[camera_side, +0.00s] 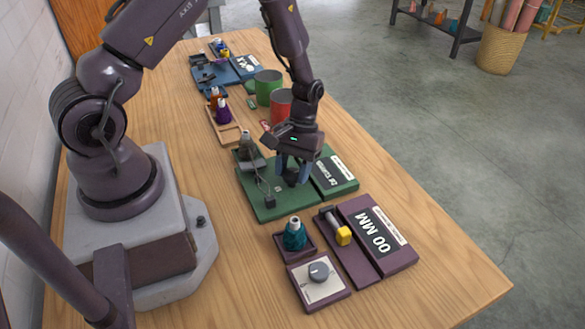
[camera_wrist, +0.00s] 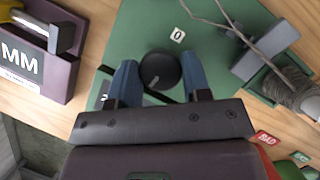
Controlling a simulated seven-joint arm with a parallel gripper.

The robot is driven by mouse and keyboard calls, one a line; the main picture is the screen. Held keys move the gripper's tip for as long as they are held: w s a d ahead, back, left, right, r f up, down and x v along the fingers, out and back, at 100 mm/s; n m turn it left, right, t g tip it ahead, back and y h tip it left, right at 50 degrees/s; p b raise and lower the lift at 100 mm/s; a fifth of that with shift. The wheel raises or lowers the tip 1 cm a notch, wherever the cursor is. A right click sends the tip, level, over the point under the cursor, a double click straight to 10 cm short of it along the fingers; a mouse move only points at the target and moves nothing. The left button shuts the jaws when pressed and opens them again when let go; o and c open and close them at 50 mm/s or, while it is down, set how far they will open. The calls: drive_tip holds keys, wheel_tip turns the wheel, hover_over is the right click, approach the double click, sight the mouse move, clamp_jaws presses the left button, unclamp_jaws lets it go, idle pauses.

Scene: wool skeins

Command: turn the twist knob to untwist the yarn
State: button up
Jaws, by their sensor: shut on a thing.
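My gripper (camera_side: 290,172) is low over the green board (camera_side: 262,207), pointing down. In the wrist view its two blue fingers (camera_wrist: 158,78) are closed on the sides of a round black knob (camera_wrist: 158,68) with a pale pointer mark. A small white "0" label (camera_wrist: 178,36) lies on the board beyond the knob. Grey yarn (camera_wrist: 232,28) runs over the board near a grey block (camera_wrist: 264,38), with a wound grey yarn cone (camera_wrist: 298,92) beside it. In the side view the fingers mostly hide the knob.
A dark display panel (camera_side: 335,176) adjoins the board. Red (camera_side: 279,105) and green (camera_side: 267,86) cups stand behind. The table's front right is bare.

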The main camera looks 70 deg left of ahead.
idle(0.3)
drive_tip(key=o, duration=0.9)
drive_tip(key=v, duration=1.3)
drive_tip(key=shift+s, duration=0.1)
drive_tip(key=s+d+r+m+t+y, duration=0.1)
drive_tip(key=s+d+r+m+t, duration=0.1)
drive_tip(key=s+r, duration=0.3)
drive_tip(key=s+d+r+m+t+y, duration=0.1)
drive_tip(key=s+d+r+m+t, duration=0.2)
drive_tip(key=r, duration=0.5)
drive_tip(key=s+d+r+m+t, duration=0.2)
drive_tip(key=s+r+t, duration=0.2)
drive_tip(key=s+r, duration=0.3)
drive_tip(key=shift+d+m+y, duration=0.4)
